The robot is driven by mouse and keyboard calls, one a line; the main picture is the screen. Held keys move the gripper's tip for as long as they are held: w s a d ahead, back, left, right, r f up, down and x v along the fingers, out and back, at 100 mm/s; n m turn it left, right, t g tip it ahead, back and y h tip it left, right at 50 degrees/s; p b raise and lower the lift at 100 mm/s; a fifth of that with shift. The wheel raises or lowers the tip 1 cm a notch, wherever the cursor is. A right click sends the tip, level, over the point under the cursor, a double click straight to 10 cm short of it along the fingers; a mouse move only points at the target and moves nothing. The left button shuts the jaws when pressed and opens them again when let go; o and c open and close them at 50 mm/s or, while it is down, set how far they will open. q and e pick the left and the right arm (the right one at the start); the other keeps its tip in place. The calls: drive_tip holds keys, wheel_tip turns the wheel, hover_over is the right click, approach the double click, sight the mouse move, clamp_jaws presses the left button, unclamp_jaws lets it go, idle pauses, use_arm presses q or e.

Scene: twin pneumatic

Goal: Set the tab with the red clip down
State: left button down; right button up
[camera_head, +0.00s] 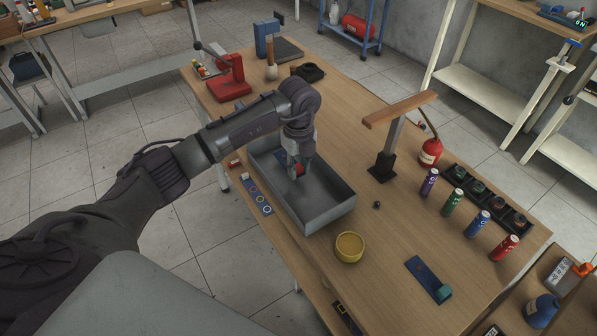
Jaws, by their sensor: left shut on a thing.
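My left gripper (297,172) reaches down into the open grey tray (335,212) on the wooden table. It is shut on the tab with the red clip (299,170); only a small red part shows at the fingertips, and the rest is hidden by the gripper. I cannot tell whether the tab touches the tray floor. A dark blue patch (280,157) shows inside the tray, left of the gripper. My right gripper is not in view.
A blue strip with rings (257,195) lies left of the tray. A yellow bowl (349,248) stands in front. A wooden-topped stand (383,165) is at the right, with several cans (452,201) beyond. A blue plate (422,275) lies front right. The table between is mostly clear.

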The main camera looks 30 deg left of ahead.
use_arm(q)
wheel_tip(320, 180, down, 2)
drive_tip(key=shift+f, duration=0.5)
drive_tip(key=c, duration=0.9)
unclamp_jaws()
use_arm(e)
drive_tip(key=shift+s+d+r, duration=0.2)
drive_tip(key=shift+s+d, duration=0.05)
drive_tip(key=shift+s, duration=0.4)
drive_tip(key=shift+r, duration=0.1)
use_arm(q)
drive_tip(key=shift+r, duration=0.3)
wheel_tip(320, 180, up, 12)
drive_tip(key=shift+f+b, duration=0.1)
drive_tip(key=shift+b, duration=0.8)
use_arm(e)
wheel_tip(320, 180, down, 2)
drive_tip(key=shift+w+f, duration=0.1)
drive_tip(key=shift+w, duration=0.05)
use_arm(q)
drive_tip(key=shift+s+f, duration=0.1)
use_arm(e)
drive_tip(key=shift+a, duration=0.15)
